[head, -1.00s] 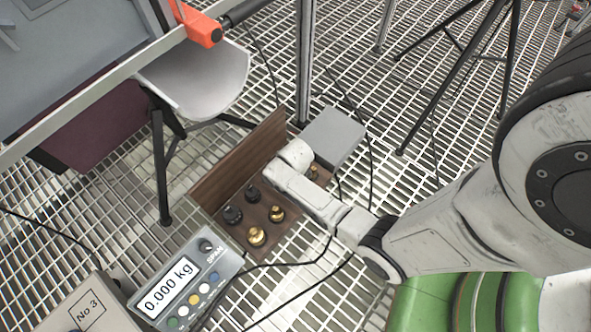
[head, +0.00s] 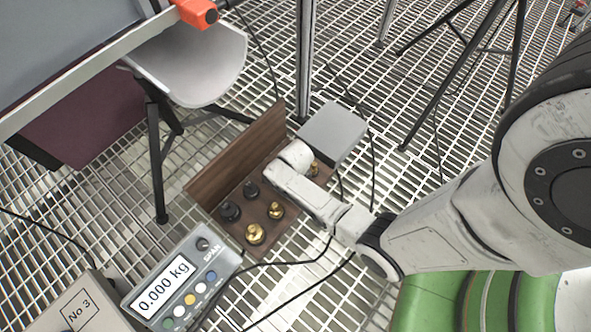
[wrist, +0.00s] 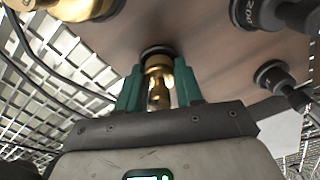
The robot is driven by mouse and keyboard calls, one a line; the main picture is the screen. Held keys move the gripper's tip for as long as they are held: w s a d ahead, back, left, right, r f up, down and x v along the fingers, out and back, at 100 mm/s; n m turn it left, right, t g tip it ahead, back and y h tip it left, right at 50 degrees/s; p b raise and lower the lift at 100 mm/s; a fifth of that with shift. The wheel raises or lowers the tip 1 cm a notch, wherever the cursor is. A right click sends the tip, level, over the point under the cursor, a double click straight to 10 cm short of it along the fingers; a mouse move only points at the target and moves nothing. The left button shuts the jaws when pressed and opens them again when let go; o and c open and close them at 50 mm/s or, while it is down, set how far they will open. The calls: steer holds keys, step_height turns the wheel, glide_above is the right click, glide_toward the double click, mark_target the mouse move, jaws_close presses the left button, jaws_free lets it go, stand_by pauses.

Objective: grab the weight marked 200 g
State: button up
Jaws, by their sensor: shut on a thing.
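My gripper (wrist: 159,92) has its green fingers on either side of a small brass weight (wrist: 158,80) and is shut on it. This weight stands against the brown wooden rack, with a dark ring at its base; I see no marking on it. A dark weight (wrist: 265,12) at the upper right of the wrist view carries pale digits, hard to read with certainty. Another dark weight (wrist: 274,76) is right of the gripper. In the head view, my wrist hides the fingers; a brass weight (head: 314,168) shows just beside it.
The wooden rack (head: 232,166) also holds brass weights (head: 255,234) and dark ones (head: 230,212) close together. A scale display (head: 172,284) reading 0.000 kg is at front left. Cables cross the grating; a metal post (head: 305,60) rises behind.

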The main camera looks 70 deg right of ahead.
jaws_close()
steer(key=shift+r, duration=0.15)
